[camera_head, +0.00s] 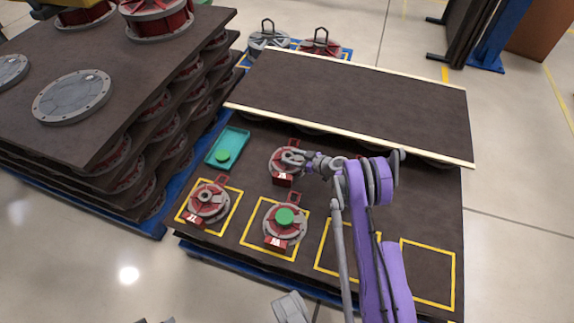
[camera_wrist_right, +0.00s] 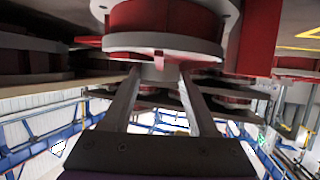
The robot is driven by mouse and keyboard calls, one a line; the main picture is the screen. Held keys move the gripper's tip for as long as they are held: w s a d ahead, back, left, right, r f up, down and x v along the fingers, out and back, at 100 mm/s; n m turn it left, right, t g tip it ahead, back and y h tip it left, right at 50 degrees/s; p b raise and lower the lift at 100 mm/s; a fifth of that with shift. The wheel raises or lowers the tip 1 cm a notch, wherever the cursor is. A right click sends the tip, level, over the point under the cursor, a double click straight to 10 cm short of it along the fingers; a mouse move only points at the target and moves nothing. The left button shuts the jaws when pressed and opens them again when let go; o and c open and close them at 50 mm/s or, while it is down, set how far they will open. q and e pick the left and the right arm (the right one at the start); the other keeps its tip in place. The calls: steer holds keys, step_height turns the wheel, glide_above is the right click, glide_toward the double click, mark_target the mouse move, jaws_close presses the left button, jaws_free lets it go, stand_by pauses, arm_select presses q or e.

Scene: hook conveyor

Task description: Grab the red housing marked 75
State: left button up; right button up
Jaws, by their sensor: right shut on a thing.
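Three red housings with grey flanges and white labels are on the dark board. One red housing (camera_head: 285,170) is in the middle near the raised plate. A second red housing (camera_head: 208,203) is in the left yellow square. A third red housing (camera_head: 284,232), with a green disc (camera_head: 285,217) on top, is in the square beside it. The label numbers are too small to read. My right gripper (camera_head: 296,157) is at the top of the middle housing. The right wrist view shows its fingers (camera_wrist_right: 160,72) shut on the hub of a red housing (camera_wrist_right: 165,17).
A teal tray (camera_head: 240,134) with a green disc lies left of the middle housing. A raised dark plate (camera_head: 350,95) spans the board's back. A tall stack of dark boards (camera_head: 90,140) with red housings stands at left. Two yellow squares at right are empty.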

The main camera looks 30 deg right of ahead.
jaws_close()
steer(key=shift+r, duration=0.1)
